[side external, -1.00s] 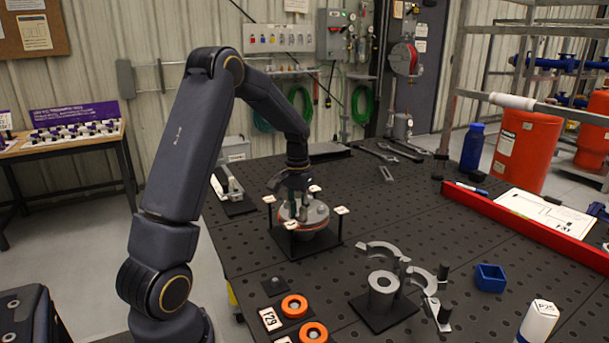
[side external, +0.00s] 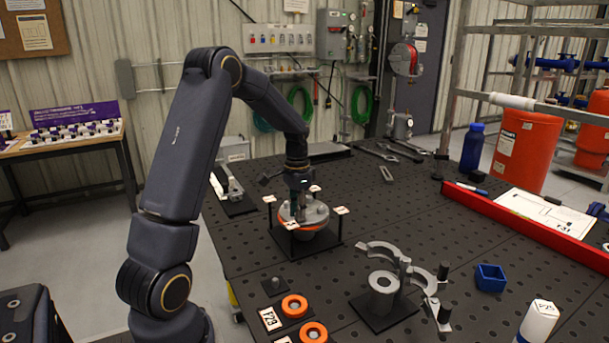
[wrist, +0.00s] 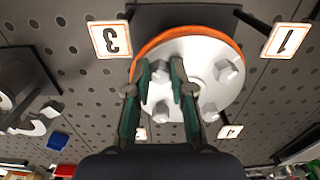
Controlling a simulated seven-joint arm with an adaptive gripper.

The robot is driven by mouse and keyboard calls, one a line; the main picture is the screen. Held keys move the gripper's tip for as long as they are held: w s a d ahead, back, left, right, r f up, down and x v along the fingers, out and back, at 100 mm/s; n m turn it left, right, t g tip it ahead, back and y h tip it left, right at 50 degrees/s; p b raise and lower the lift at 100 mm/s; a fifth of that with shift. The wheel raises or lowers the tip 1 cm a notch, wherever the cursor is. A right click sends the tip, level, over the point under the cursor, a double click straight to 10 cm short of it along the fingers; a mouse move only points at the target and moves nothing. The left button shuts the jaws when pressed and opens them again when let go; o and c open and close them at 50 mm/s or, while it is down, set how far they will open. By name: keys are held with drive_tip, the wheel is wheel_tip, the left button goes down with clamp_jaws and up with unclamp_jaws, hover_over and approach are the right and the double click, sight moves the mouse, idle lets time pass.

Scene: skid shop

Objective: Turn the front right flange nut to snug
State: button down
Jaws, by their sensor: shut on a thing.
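The round grey flange (side external: 316,214) with an orange ring (side external: 313,228) under its rim sits on a black stand on the bench. In the wrist view, the flange (wrist: 205,90) carries several nuts. My gripper (side external: 298,213) points down over the flange. In the wrist view, my gripper (wrist: 160,66) has its green-lined fingers on either side of one flange nut (wrist: 160,73), near the tag marked 3 (wrist: 110,39), and is shut on it. Another nut (wrist: 227,71) stands clear to the right. The fingers partly hide the gripped nut.
Number tags stand on posts around the flange, including a tag marked 1 (wrist: 283,40). A grey clamp fixture (side external: 383,283), orange rings (side external: 294,306) and a blue bin (side external: 490,277) are in front. Wrenches (side external: 374,152) lie behind. Open perforated bench lies to the right.

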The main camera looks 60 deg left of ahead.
drive_tip(key=shift+w+r, duration=0.1)
drive_tip(key=shift+r, duration=0.05)
drive_tip(key=c, duration=1)
unclamp_jaws()
wheel_tip(320, 180, up, 12)
drive_tip(key=shift+d, duration=0.1)
